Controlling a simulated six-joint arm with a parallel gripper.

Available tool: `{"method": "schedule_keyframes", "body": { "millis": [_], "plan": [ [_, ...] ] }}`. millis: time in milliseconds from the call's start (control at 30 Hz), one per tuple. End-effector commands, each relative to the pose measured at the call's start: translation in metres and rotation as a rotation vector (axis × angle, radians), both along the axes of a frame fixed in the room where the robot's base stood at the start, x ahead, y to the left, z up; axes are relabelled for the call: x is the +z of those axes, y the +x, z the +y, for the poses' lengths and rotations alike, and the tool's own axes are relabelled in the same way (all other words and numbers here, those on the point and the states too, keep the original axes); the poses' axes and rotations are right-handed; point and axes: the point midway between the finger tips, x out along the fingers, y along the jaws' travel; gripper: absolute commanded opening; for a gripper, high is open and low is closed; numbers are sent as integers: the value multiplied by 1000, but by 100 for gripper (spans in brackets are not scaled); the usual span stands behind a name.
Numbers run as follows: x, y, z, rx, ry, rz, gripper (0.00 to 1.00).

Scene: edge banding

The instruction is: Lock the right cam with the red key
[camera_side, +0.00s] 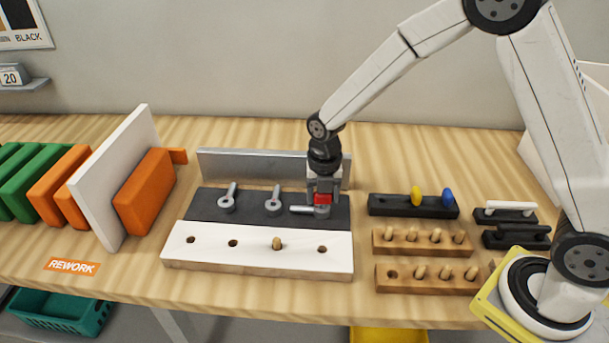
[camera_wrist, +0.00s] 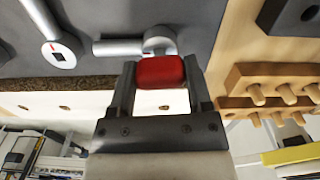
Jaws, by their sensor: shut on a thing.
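My gripper (camera_side: 323,193) is shut on the red key (camera_side: 322,198), directly over the right cam (camera_side: 319,211) on the dark panel (camera_side: 245,207). In the wrist view the red key (camera_wrist: 160,72) sits between the two fingers, and the right cam (camera_wrist: 158,40) shows just beyond it with its bar pointing left. The key's lower end is hidden, so I cannot tell how deeply it sits in the cam. The middle cam (camera_side: 273,205) and left cam (camera_side: 227,202) have their bars pointing away toward the back.
A white board (camera_side: 205,255) with holes and one wooden dowel (camera_side: 277,243) lies in front of the panel. A metal fence (camera_side: 240,164) stands behind. At right are a black key rack (camera_side: 383,206) with yellow and blue keys, and dowel blocks (camera_side: 390,248). Orange and white boards stand left.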

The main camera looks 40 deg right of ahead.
Motion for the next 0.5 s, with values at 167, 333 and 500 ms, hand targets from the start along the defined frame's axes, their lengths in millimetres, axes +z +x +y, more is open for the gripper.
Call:
{"method": "schedule_keyframes", "body": {
  "millis": [167,333,500],
  "plan": [
    [2,3,1,-1,2,-9,6],
    [5,3,1,-2,2,-10,6],
    [10,2,1,-2,2,-8,6]
  ]
}}
